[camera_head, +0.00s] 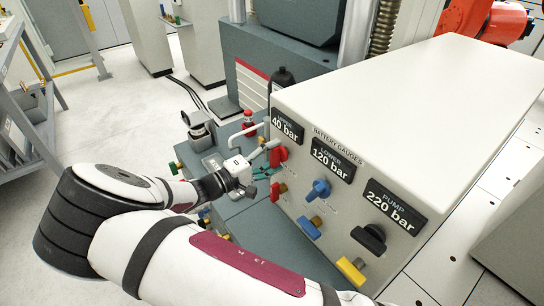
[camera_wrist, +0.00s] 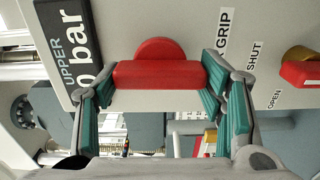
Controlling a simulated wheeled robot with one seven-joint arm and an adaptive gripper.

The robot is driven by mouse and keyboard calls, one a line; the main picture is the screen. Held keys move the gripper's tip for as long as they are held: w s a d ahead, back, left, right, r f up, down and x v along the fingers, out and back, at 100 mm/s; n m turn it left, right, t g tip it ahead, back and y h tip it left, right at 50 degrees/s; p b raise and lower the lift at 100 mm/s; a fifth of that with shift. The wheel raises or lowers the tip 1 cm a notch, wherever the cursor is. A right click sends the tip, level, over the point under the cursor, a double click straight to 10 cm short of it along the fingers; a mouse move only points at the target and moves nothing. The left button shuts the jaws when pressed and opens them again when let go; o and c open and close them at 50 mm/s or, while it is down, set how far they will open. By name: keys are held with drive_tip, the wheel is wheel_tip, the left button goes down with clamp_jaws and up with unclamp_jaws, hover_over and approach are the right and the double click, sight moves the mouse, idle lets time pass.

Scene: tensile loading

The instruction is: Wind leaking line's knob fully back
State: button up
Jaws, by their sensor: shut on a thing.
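The battery gauges box carries an upper gauge (camera_head: 287,127) reading 40 bar, a lower gauge (camera_head: 332,159) reading 120 bar and a pump gauge (camera_head: 395,206) reading 220 bar. A red knob (camera_head: 278,156) sits below the upper gauge, a blue knob (camera_head: 318,190) below the lower, a black knob (camera_head: 369,238) below the pump. My gripper (camera_head: 268,160) is at the red knob. In the wrist view my gripper (camera_wrist: 159,72) has its teal pads at both ends of the red knob (camera_wrist: 160,74), shut on it. The knob's bar lies level in that view.
Below the knobs are a red lever (camera_head: 278,191), a blue lever (camera_head: 309,228) and a yellow lever (camera_head: 351,271). In the wrist view, a red handle (camera_wrist: 300,72) is at the right, near OPEN and SHUT labels. A black bottle (camera_head: 282,79) stands behind the box's left end.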

drive_tip(key=o, duration=1.2)
drive_tip(key=shift+c, duration=0.2)
drive_tip(key=v, duration=1.2)
